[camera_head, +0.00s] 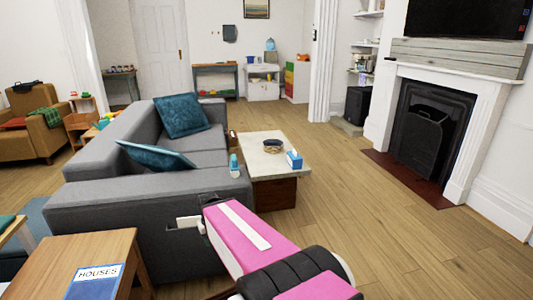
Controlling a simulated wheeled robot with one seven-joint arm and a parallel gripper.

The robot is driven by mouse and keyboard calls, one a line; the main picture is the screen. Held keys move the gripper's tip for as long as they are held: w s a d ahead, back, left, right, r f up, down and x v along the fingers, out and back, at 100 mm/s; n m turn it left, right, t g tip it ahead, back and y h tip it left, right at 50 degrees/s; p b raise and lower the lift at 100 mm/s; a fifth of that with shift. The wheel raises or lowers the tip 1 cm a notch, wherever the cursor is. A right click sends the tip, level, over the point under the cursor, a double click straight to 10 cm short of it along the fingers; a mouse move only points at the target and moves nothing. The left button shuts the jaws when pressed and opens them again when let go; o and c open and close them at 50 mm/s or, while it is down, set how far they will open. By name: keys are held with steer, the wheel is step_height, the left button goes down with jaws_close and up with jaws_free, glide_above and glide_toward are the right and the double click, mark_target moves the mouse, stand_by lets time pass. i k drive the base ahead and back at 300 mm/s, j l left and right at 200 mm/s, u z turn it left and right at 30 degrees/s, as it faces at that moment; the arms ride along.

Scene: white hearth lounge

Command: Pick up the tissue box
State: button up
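A small blue and white box (294,159), which looks like the tissue box, sits on the right edge of the pale-topped coffee table (262,172). My pink and black arm reaches in from the bottom right. My gripper (183,223) is at the arm's far end, in front of the grey sofa's near side. It is left of the box and nearer to me, well apart from it. Its fingers are small and partly hidden, so their opening is unclear. I see nothing held in it.
The grey sofa (150,200) stands left of the coffee table. A dark round dish (272,146) is on the table, and a light blue item (234,165) is near its left edge. A wooden table with a blue book (95,283) is at near left. Wood floor (370,225) is clear towards the fireplace (430,118).

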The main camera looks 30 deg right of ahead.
mark_target(294, 159)
steer(key=z, duration=1.2)
steer(key=i+l+u, duration=0.3)
steer(key=l, duration=0.3)
steer(key=i+l+u, duration=0.15)
steer(key=i+l, duration=0.15)
steer(key=i+l+u, duration=0.2)
steer(key=l, duration=0.25)
steer(key=i+l+u, duration=0.15)
steer(key=l, duration=0.2)
steer(key=i+l+u, duration=0.15)
steer(key=l, duration=0.25)
steer(key=l+u, duration=0.15)
steer(key=l, duration=0.25)
steer(key=l+u, duration=0.25)
steer(key=l, duration=0.55)
steer(key=l+u, duration=0.3)
steer(key=l, duration=0.55)
steer(key=l+u, duration=0.25)
steer(key=l, duration=0.55)
steer(key=k, duration=0.05)
